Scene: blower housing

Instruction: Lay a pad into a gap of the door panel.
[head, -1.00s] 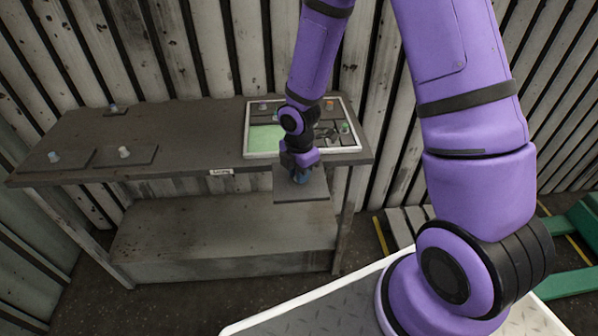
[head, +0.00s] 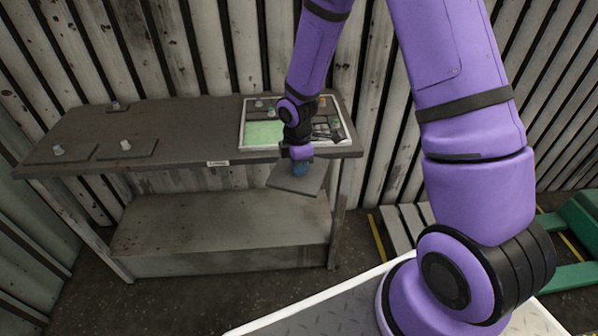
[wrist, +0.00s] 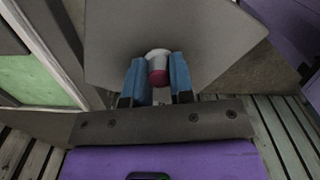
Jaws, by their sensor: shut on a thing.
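My gripper (head: 300,168) is shut on the knob of a flat dark grey pad (head: 294,182), just in front of the bench's front edge. In the wrist view the blue fingertips (wrist: 158,80) close on both sides of a white and red knob, and the pad (wrist: 200,35) spreads beyond them. The pad is turned at an angle in the head view. The door panel (head: 242,128), white-framed with a green gap, lies at the right end of the bench. My arm hides part of it. Its frame also shows at the left of the wrist view (wrist: 62,84).
Two knobbed pads (head: 128,153) (head: 58,156) lie at the bench's left front, and a smaller one (head: 117,106) at the back. The middle of the bench top (head: 185,130) is clear. A lower shelf (head: 220,220) sits below, and a ribbed wall stands behind.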

